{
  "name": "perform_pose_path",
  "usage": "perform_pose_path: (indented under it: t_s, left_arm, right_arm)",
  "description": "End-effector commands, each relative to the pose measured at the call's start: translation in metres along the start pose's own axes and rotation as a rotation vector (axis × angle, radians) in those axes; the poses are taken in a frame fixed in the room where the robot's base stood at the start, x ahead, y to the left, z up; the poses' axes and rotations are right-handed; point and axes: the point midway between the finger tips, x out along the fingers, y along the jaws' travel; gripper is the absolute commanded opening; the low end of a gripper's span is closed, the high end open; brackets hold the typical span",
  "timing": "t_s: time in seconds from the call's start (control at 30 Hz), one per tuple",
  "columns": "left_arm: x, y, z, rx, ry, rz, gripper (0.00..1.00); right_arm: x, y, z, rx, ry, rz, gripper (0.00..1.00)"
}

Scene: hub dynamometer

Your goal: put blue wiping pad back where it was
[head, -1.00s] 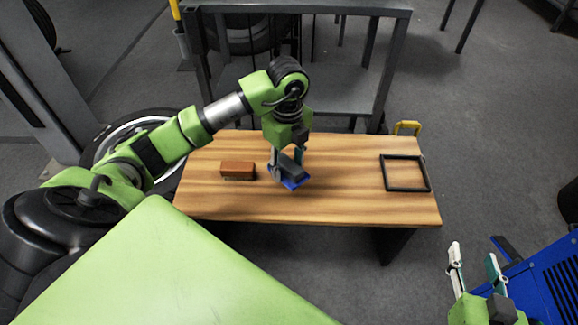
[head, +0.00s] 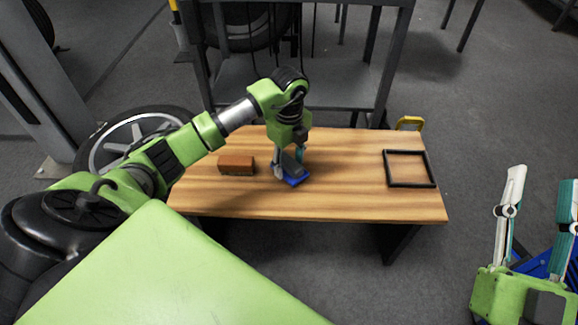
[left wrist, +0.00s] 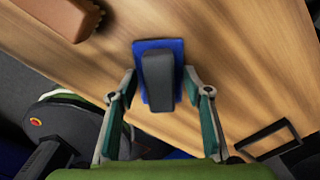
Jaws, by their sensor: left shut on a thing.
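The blue wiping pad (head: 296,182) with its dark grey handle is at the middle of the wooden table (head: 340,205). My left gripper (head: 290,170) reaches down over it from above and is shut on its handle. In the left wrist view, the pad (left wrist: 150,47) lies flat under the handle (left wrist: 157,85), between the two fingers. I cannot tell whether the pad touches the table or is just above it. My right gripper (head: 542,180) is open and empty, off the table at the lower right.
A brown brush-like block (head: 236,165) sits left of the pad and also shows in the left wrist view (left wrist: 62,15). An empty black square frame (head: 409,185) lies at the table's right end. A yellow handle-like thing (head: 410,122) is behind it. The tabletop between pad and frame is clear.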

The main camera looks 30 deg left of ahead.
Motion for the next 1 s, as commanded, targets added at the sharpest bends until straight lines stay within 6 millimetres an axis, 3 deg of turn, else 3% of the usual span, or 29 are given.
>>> perform_pose_path:
  t_s: [0.2,0.57,0.6,0.67,1.0]
  left_arm:
    - [0.01,0.0,0.0,-0.001,0.0,-0.001,0.25]
    - [0.012,0.0,0.0,0.0,0.0,-0.001,0.25]
    - [0.013,0.0,0.0,0.0,0.0,0.0,0.48]
    - [0.012,0.0,0.0,0.0,0.0,-0.001,0.62]
    - [0.011,0.0,0.0,0.0,-0.001,-0.001,0.62]
  right_arm:
    - [-0.002,-0.003,-0.024,0.005,0.117,-0.005,0.4]
    - [-0.002,-0.003,-0.027,0.005,0.13,-0.005,0.4]
    - [-0.002,-0.003,-0.029,0.005,0.136,-0.005,0.4]
    - [-0.002,-0.003,-0.028,0.005,0.135,-0.005,0.4]
    - [-0.002,-0.003,-0.028,0.005,0.133,-0.005,0.4]
